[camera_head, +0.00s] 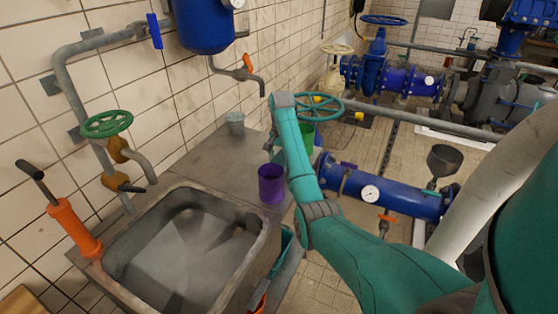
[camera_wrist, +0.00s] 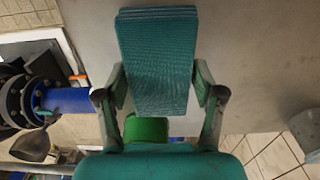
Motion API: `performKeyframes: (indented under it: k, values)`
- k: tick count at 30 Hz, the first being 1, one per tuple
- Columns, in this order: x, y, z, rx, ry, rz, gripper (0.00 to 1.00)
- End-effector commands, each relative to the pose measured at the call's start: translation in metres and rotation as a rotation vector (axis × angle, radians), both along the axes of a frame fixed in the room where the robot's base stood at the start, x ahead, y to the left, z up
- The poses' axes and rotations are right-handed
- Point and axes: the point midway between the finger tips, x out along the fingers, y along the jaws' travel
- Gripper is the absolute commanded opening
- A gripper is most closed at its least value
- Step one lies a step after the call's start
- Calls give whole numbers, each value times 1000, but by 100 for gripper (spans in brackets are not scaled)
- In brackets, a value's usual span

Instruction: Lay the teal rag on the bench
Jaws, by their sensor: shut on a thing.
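The teal rag (camera_wrist: 157,60) is a folded, ribbed rectangular pad in the wrist view. My gripper (camera_wrist: 160,88) has one finger on each side of the rag and is shut on it. The grey metal bench (camera_head: 206,157) lies left of my arm in the head view; its grey top (camera_wrist: 250,60) also seems to fill the background beyond the rag in the wrist view. In the head view, my arm hides most of the gripper and rag. I cannot tell the rag's height above the bench.
A purple cup (camera_head: 271,184) and a grey cup (camera_head: 236,122) stand on the bench. A green object (camera_head: 306,136) shows partly behind my arm, and in the wrist view (camera_wrist: 147,130). A sink (camera_head: 185,250) fills the near part. A tap (camera_head: 250,75) overhangs the back; blue pipes (camera_head: 385,195) lie right.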

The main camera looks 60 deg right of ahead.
Motion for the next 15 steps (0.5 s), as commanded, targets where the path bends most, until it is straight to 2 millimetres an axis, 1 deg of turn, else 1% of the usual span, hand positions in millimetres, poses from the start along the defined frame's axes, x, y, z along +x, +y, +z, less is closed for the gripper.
performKeyframes:
  k: [1, 3, 14, 15]
  values:
    - [-3, 1, -9, 2, 2, -1, 33]
    - [-5, 2, -15, 2, 2, -3, 33]
    - [-5, 2, -18, 1, 1, -3, 33]
    - [-5, 2, -19, 1, 0, -3, 70]
